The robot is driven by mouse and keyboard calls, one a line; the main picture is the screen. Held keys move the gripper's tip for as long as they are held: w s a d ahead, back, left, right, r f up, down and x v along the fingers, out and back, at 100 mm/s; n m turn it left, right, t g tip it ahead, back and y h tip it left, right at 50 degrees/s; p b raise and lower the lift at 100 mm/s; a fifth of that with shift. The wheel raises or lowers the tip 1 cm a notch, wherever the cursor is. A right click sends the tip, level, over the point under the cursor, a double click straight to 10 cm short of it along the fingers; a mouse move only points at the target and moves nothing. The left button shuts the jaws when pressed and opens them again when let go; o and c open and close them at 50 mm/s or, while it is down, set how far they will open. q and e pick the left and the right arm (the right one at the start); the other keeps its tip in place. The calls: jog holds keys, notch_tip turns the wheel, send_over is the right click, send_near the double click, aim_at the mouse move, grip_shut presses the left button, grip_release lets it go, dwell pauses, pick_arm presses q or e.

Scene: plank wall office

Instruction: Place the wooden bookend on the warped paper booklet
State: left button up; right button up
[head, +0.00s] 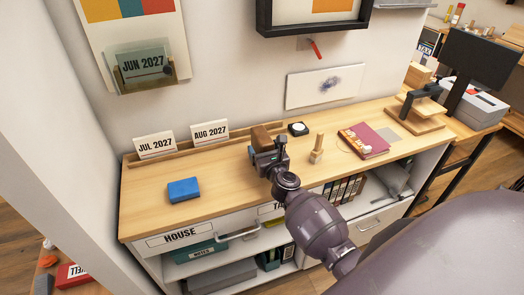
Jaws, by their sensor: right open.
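A dark red booklet (370,138) with a light picture on its cover lies on the right part of the wooden counter. A small light-wood upright piece on a base (317,150), possibly the wooden bookend, stands left of it. My right gripper (266,156) is open over the middle of the counter, left of that piece. A brown wooden block (261,134) shows just behind the gripper and is partly hidden by it. I cannot tell whether they touch, or which wooden piece is the bookend. My left gripper is not in view.
A blue block (183,189) lies on the counter's left. Calendar cards JUL 2027 (155,145) and AUG 2027 (210,133) stand in a rail at the wall. A small black device (298,128) is at the back; a wooden stand (417,115) is at the right end.

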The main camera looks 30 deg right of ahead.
jog(key=c, duration=1.4)
jog(key=shift+w+r, duration=0.1)
grip_shut()
jog(key=shift+r, duration=0.1)
